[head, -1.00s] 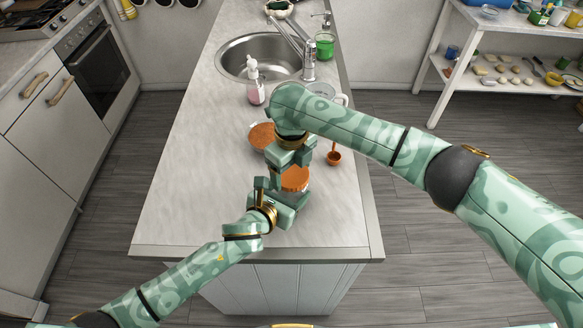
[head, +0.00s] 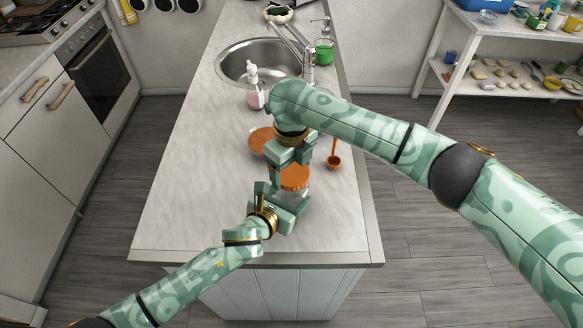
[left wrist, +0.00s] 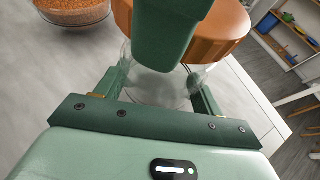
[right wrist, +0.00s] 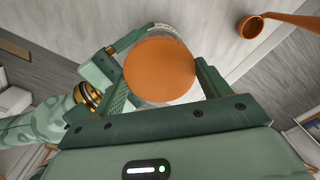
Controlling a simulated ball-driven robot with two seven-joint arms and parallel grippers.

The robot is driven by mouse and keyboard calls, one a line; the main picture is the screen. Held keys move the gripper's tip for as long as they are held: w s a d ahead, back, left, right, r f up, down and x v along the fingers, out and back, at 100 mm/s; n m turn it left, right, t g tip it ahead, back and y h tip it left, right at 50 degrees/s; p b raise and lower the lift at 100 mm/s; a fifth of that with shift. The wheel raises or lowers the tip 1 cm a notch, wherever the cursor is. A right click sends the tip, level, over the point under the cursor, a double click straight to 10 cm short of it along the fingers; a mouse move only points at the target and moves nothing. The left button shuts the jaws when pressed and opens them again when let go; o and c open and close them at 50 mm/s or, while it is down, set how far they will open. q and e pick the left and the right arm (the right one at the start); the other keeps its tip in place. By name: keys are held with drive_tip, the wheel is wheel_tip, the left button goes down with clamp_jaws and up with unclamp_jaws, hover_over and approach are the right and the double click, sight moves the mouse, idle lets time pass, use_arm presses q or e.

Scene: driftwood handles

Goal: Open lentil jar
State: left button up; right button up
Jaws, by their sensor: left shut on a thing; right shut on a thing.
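The lentil jar is a clear glass jar (left wrist: 152,88) with a wide orange lid (head: 294,178); it stands near the front of the counter. My left gripper (head: 280,203) is shut around the glass body from the front left; the left wrist view shows a finger on each side of the glass. My right gripper (right wrist: 163,80) comes from above and is shut on the lid, with one finger at either side of its rim. The lid sits on the jar in the right wrist view. The jar's contents are mostly hidden.
A round bowl with orange contents (head: 261,140) stands just behind, to the left. An orange scoop (head: 333,162) lies to the right. A pink soap bottle (head: 254,88) and the sink (head: 250,55) are farther back. The counter's left front (head: 190,205) is clear.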

sight(291, 172)
use_arm(q)
drive_tip(key=shift+a+f, duration=0.1)
use_arm(e)
drive_tip(key=shift+r, duration=1.95)
use_arm(q)
drive_tip(key=o, duration=1.4)
drive_tip(key=shift+w, duration=0.1)
drive_tip(key=shift+o, duration=0.2)
